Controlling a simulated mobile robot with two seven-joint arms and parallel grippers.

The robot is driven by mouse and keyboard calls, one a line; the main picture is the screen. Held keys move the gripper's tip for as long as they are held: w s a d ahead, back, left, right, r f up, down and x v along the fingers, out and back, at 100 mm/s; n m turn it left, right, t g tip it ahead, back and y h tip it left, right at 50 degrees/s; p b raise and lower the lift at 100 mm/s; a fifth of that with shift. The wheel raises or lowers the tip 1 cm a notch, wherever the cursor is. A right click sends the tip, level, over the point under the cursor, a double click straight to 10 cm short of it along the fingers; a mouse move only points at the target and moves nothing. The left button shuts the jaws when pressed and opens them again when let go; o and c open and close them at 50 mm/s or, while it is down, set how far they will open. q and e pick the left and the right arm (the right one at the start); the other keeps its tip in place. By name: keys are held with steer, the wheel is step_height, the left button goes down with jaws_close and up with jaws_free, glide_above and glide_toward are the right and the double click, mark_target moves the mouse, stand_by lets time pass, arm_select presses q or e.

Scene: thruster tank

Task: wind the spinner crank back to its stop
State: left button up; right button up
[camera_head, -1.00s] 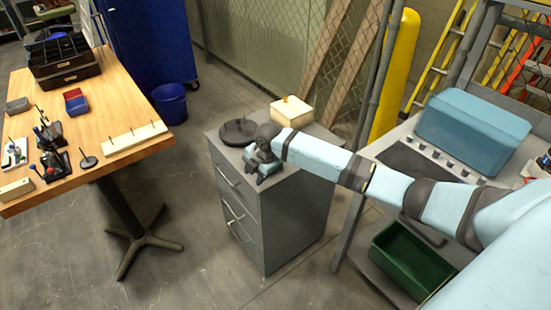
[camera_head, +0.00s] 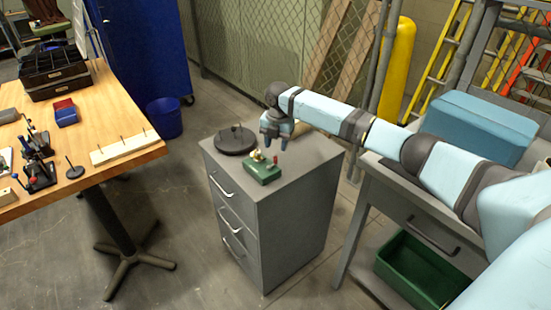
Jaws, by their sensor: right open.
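A small green box (camera_head: 262,172) with a brass-coloured part (camera_head: 258,155) and a small red-topped piece (camera_head: 275,158) stands on the grey drawer cabinet, near its front; it looks like the spinner, but its crank is too small to make out clearly. My right gripper (camera_head: 275,144) points down just above and behind the box, open, with nothing seen between its fingers. I cannot tell whether it touches the red-topped piece. My left gripper is not in view.
A dark round disc with a peg (camera_head: 235,142) sits at the cabinet's (camera_head: 300,200) back left. A wooden workbench (camera_head: 110,113) with tools stands at left. A grey bench with a blue case (camera_head: 475,128) and green bin (camera_head: 415,268) is at right.

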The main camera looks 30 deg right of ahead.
mark_target(276, 157)
step_height(276, 157, down, 6)
steer(key=shift+w+r+b, duration=0.1)
steer(key=shift+r+b, duration=0.05)
steer(key=shift+b, duration=0.15)
jaws_close()
